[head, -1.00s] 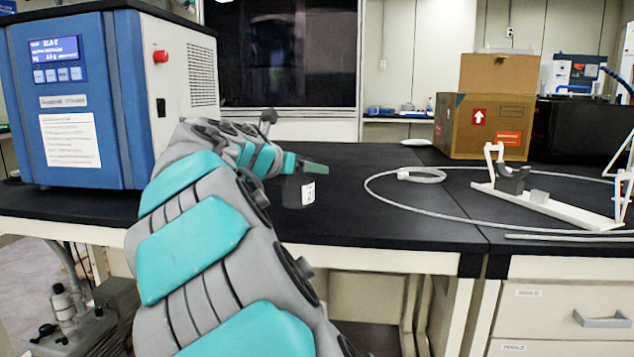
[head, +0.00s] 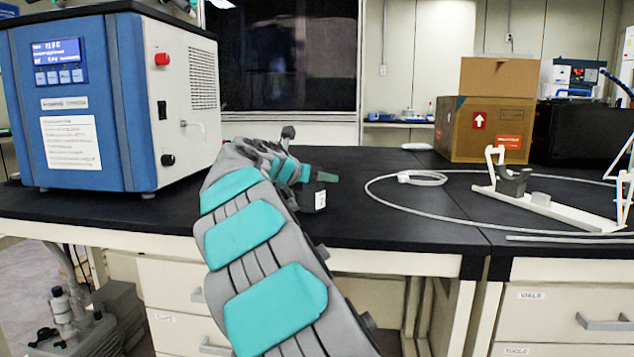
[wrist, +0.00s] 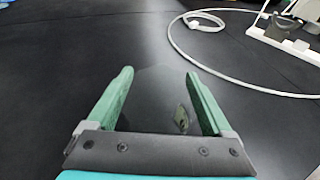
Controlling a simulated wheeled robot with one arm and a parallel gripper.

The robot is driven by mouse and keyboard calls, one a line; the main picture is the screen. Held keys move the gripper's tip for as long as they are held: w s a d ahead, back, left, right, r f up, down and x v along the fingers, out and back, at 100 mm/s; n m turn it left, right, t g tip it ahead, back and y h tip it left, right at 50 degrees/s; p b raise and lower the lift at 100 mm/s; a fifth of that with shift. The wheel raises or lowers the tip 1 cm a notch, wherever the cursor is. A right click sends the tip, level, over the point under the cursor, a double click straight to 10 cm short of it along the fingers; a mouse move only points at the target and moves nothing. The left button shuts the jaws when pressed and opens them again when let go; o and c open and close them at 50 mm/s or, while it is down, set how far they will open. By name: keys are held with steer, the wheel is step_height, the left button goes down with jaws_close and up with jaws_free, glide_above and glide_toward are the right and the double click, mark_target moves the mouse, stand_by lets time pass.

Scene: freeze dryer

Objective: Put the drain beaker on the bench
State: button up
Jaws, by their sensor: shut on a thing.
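The drain beaker (head: 313,197) is a clear, dark-looking vessel with a white label, seen small in the head view. My gripper (head: 325,178) has green fingers and is shut on it over the black bench (head: 400,225). In the wrist view, the two fingers of my gripper (wrist: 158,74) stand either side of the faint, see-through beaker (wrist: 155,100). I cannot tell whether its base touches the bench top. My arm hides part of it in the head view.
The blue and white freeze dryer (head: 90,100) stands at the left. A white hose (head: 380,205) loops on the bench to the right, near a white stand (head: 545,205). A cardboard box (head: 485,128) is behind. Bare bench lies around the beaker.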

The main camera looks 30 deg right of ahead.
steer(key=shift+f, duration=0.35)
steer(key=o, duration=1.2)
